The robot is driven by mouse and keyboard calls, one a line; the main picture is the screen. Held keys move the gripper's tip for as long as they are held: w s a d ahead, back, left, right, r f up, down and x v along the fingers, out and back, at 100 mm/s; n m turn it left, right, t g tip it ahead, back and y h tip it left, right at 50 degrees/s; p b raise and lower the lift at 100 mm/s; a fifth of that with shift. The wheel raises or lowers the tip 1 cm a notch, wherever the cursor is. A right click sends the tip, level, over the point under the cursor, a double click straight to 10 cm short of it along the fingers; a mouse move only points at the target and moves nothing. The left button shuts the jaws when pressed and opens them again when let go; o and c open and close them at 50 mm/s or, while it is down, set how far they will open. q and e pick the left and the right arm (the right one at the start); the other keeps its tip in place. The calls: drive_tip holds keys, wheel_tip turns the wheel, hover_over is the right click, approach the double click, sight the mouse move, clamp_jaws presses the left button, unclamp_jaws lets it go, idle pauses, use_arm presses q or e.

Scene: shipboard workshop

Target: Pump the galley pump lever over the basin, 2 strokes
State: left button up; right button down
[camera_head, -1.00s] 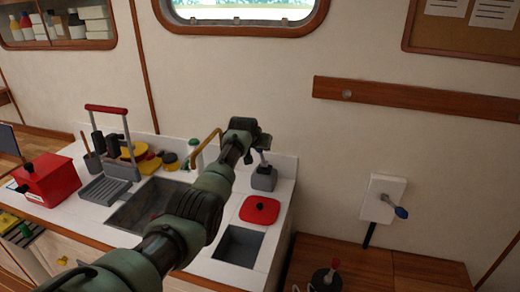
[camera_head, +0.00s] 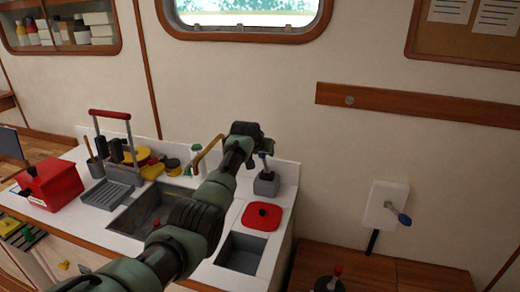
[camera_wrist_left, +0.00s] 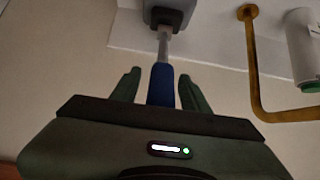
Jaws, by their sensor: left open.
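The galley pump has a grey body (camera_head: 266,184) on the white counter; its body also shows at the top of the left wrist view (camera_wrist_left: 168,14). Its lever is a light rod with a blue handle (camera_wrist_left: 161,84). My left gripper (camera_wrist_left: 159,80) is open, with one finger on each side of the blue handle and gaps showing on both sides. In the head view my left gripper (camera_head: 262,142) is at the pump's top and partly hides the lever. The basin (camera_head: 125,216) is partly covered by my left arm. My right gripper is not in view.
A brass spout (camera_head: 208,153) bends over the basin beside the pump. A red lid (camera_head: 262,217) and a small square well (camera_head: 240,252) lie in front of the pump. A dish rack (camera_head: 110,194) and red box (camera_head: 50,185) stand at left.

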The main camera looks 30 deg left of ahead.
use_arm(q)
drive_tip(key=b+v, duration=0.1)
drive_tip(key=v, duration=0.5)
drive_tip(key=shift+s+r, duration=0.25)
drive_tip(key=shift+r, duration=0.05)
drive_tip(key=shift+f, duration=0.1)
idle(0.3)
